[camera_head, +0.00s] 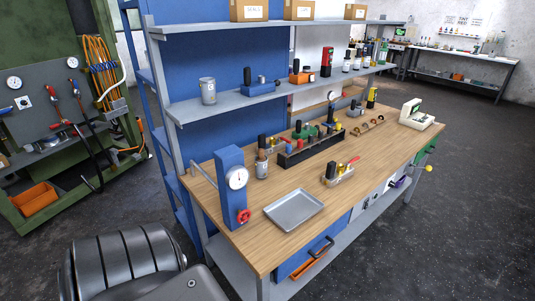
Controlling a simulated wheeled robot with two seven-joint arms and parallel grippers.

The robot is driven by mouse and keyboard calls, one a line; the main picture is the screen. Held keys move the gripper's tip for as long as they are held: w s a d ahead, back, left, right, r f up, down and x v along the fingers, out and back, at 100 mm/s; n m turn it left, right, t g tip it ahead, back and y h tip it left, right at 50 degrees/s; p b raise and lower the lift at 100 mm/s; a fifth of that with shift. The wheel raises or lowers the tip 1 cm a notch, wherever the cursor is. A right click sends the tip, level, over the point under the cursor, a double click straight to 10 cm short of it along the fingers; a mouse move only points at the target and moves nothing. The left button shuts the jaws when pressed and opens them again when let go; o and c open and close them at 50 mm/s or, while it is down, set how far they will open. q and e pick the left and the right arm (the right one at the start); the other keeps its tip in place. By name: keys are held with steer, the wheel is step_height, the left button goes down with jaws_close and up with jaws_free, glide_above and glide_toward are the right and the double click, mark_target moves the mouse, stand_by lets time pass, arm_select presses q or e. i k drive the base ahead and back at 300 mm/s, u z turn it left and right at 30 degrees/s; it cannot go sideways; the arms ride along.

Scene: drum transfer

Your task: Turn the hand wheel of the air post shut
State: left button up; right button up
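The air post (229,188) is an upright blue block at the near left corner of the wooden workbench. A round white gauge (237,178) is on its face. The small red hand wheel (244,216) sits low on its front right side, close to the bench top. Nothing touches the wheel. How far the wheel is turned cannot be told. Neither of my grippers is in view; a dark grey part at the lower left appears to be my own arm.
A metal tray (294,210) lies just right of the post. A metal can (262,166) with tools stands behind it. A small holder (338,174) with a red-handled item and a black tool rack (311,150) are farther back. Shelves (249,95) rise behind.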

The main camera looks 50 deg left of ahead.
mark_target(245, 217)
steer(key=i, duration=2.95)
steer(key=u, duration=3.6)
